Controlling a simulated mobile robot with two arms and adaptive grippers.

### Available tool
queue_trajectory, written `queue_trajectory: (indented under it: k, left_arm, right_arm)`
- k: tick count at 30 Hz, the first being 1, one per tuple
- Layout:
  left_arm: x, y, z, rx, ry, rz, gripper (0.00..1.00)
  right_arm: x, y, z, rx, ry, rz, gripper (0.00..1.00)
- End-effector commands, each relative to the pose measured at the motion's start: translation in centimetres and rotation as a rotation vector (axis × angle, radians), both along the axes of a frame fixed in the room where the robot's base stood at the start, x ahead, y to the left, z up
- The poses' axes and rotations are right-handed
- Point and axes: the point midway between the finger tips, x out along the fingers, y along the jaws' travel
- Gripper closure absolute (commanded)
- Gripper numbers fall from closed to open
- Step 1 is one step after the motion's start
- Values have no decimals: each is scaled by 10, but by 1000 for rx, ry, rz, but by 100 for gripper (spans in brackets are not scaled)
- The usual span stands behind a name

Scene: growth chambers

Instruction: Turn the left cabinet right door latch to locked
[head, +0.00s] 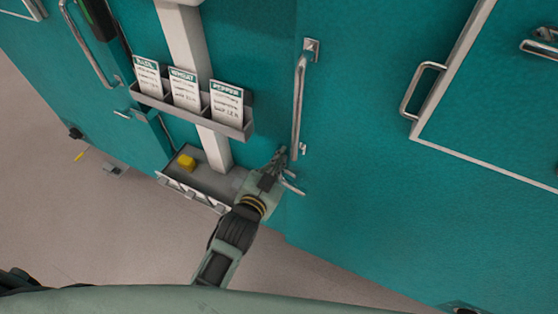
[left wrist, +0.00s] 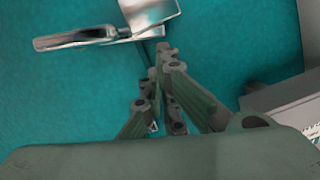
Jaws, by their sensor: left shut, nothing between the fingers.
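The teal cabinet door carries a long vertical silver handle (head: 298,105). Just below the handle's lower end is a small silver latch (head: 292,187), partly hidden by my left gripper. My left gripper (head: 281,154) is shut and empty, close to the door beside the handle's foot. In the left wrist view its fingers (left wrist: 163,62) point at the teal door, and a silver lever (left wrist: 85,38) with a bright metal plate lies just beyond the tips. I cannot tell whether the fingers touch it. My right gripper is not in view.
A grey card holder (head: 190,110) with three seed cards hangs on a pale post left of the handle. A low tray (head: 215,184) with a yellow block (head: 187,162) is below it. Another handle (head: 422,90) is on the right. The floor (head: 90,240) is mostly clear.

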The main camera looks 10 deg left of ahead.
Motion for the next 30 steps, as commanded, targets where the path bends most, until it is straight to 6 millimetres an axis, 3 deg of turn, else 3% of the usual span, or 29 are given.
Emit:
queue_trajectory:
  k: [11, 21, 26, 30]
  left_arm:
    - [4, 12, -11, -181, 60, -1, 100]
    - [4, 13, -12, -193, 63, 0, 100]
    - [6, 13, -2, -192, 62, 0, 100]
    - [12, 14, 19, -193, 63, 0, 100]
  right_arm:
    - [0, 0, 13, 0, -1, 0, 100]
    - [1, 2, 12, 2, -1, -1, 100]
    - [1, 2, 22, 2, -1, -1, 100]
    - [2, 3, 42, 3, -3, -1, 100]
